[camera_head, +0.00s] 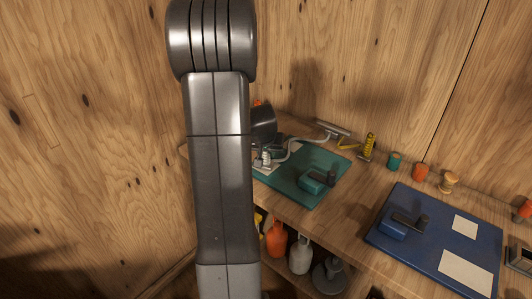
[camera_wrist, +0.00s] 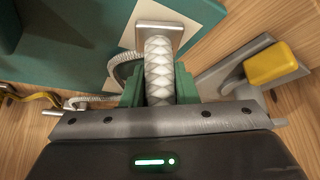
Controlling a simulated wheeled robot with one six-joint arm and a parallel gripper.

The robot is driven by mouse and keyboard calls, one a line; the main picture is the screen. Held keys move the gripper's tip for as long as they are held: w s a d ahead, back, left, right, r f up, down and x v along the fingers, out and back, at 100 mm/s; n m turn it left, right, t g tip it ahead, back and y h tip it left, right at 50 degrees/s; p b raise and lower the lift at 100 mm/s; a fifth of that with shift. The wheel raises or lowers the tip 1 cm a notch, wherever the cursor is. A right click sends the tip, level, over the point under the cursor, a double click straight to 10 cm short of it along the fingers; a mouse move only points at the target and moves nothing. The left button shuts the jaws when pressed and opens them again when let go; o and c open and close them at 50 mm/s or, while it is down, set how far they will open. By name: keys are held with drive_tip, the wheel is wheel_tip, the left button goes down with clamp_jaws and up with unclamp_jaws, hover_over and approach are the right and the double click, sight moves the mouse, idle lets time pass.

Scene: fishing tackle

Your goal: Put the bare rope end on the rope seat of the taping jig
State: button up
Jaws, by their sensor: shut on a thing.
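My gripper (camera_wrist: 158,88) has green finger pads shut on the white braided rope (camera_wrist: 159,65), one pad on each side. In the wrist view the rope's far end meets or lies over a pale metal piece (camera_wrist: 158,33) above a cream card; I cannot tell whether they touch. A thinner pale cord (camera_wrist: 115,75) loops out to the left of the gripper. In the head view my arm hides most of the gripper, and pale cord (camera_head: 300,143) runs right from it. A teal block with a dark arm (camera_head: 315,182) stands on the teal mat (camera_head: 322,158). I cannot tell which fixture is the taping jig.
A yellow block on a grey bracket (camera_wrist: 272,64) sits close to the gripper's right in the wrist view. A blue mat (camera_head: 440,235) with a blue block fixture (camera_head: 397,226) lies further right. Small spools (camera_head: 420,171) line the bench's back. Bottles (camera_head: 300,256) stand below.

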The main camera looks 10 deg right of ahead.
drive_tip(key=shift+f, duration=0.15)
drive_tip(key=o, duration=1)
drive_tip(key=shift+s+r, duration=0.1)
drive_tip(key=shift+r, duration=0.35)
drive_tip(key=p+v, duration=0.1)
drive_tip(key=v, duration=1)
drive_tip(key=shift+s+a+r, duration=0.15)
drive_tip(key=shift+r, duration=0.1)
